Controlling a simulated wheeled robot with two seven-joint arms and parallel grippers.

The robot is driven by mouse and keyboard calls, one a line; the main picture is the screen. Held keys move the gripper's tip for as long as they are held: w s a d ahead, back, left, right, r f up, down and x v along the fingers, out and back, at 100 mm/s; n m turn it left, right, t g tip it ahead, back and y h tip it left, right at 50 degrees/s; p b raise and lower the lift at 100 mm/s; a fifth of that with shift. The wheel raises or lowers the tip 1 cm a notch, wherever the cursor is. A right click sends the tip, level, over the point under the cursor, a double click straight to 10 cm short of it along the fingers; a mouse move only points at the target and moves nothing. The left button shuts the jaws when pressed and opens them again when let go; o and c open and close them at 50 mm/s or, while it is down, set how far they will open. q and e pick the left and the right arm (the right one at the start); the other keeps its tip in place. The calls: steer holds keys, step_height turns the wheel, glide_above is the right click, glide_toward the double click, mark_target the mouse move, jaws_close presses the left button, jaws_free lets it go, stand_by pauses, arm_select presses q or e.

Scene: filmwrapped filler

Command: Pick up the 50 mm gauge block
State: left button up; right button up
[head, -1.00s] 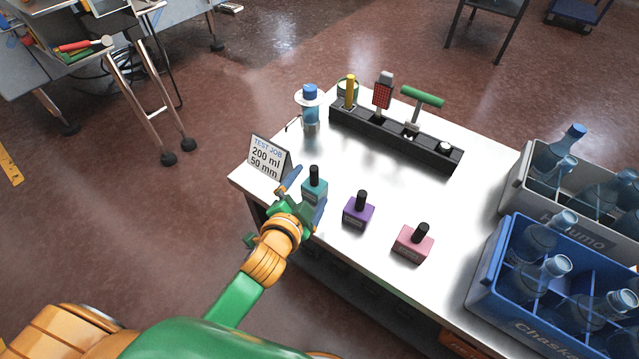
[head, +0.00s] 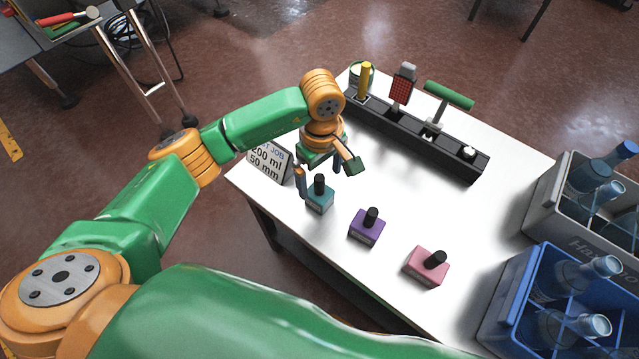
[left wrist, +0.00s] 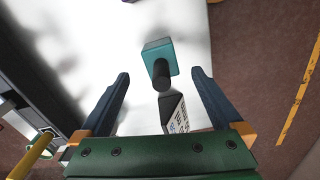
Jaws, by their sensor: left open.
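Three blocks with black knobs stand in a row on the white table (head: 430,215): a teal block (head: 320,198), a purple block (head: 365,232) and a pink block (head: 424,268). Their labels are too small to read, so I cannot tell which is the 50 mm one. My left gripper (head: 328,170) is open and empty, just above and behind the teal block. In the left wrist view the teal block (left wrist: 158,54) lies ahead between the spread fingers (left wrist: 161,76), its knob towards me. My right gripper is not in view.
A sign (head: 267,163) reading 200 ml and 50 mm stands at the table's left edge, close to my gripper. A black rack (head: 420,135) with several tools runs along the back. Blue (head: 510,300) and grey (head: 550,215) bottle crates stand at right.

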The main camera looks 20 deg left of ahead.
mark_target(320, 192)
arm_select(q)
step_height(320, 192, down, 6)
steer(key=shift+a+f, duration=0.1)
steer(key=shift+f, duration=0.15)
jaws_close()
